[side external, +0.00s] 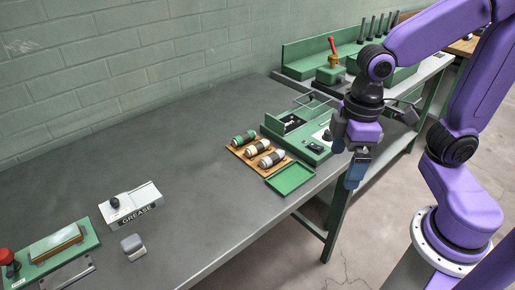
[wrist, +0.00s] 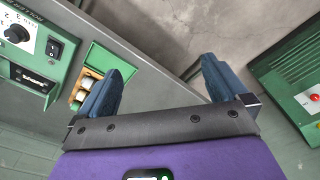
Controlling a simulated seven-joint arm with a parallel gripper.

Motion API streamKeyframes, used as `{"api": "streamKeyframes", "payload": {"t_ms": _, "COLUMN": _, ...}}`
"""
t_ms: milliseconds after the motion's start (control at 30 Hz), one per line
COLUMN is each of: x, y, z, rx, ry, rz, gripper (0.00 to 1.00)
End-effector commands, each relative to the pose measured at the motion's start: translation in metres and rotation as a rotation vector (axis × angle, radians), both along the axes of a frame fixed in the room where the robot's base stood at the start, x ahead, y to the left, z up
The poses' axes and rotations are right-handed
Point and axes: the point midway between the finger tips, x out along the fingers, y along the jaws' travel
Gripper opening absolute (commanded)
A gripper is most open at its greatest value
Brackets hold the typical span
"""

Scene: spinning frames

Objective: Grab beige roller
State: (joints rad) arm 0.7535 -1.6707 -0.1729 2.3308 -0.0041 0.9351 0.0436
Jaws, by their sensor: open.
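A wooden tray (side external: 236,150) on the grey bench holds a row of rollers. I cannot tell surely which of the two pale ones is the beige roller. Pale rollers (wrist: 86,88) also show at left in the wrist view, partly hidden by my left finger. My gripper (side external: 354,183) is open and empty, right of the tray near the bench's front edge. In the wrist view its blue fingers (wrist: 164,70) stand wide apart.
A green box with dial and switch (side external: 310,147) stands beside the tray; a shallow green tray (side external: 290,178) lies in front. A grease box (side external: 130,205) and a green-based pad (side external: 55,245) sit left. The middle bench is clear. A red-handled device (side external: 332,65) stands behind.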

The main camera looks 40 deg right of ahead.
Motion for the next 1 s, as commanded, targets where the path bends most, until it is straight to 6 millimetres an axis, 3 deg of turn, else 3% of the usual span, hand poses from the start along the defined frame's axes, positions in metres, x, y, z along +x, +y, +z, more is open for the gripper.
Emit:
{"api": "streamKeyframes", "payload": {"t_ms": 233, "x": 0.079, "y": 0.019, "z": 0.010, "rx": 0.010, "ry": -0.013, "rz": -0.222, "gripper": 1.00}}
{"api": "streamKeyframes", "payload": {"t_ms": 467, "x": 0.152, "y": 0.020, "z": 0.015, "rx": 0.019, "ry": -0.028, "rz": -0.428, "gripper": 1.00}}
{"api": "streamKeyframes", "payload": {"t_ms": 800, "x": 0.250, "y": -0.008, "z": 0.016, "rx": 0.028, "ry": -0.052, "rz": -0.723, "gripper": 1.00}}
{"api": "streamKeyframes", "payload": {"t_ms": 1000, "x": 0.283, "y": -0.028, "z": 0.014, "rx": 0.031, "ry": -0.063, "rz": -0.840, "gripper": 1.00}}
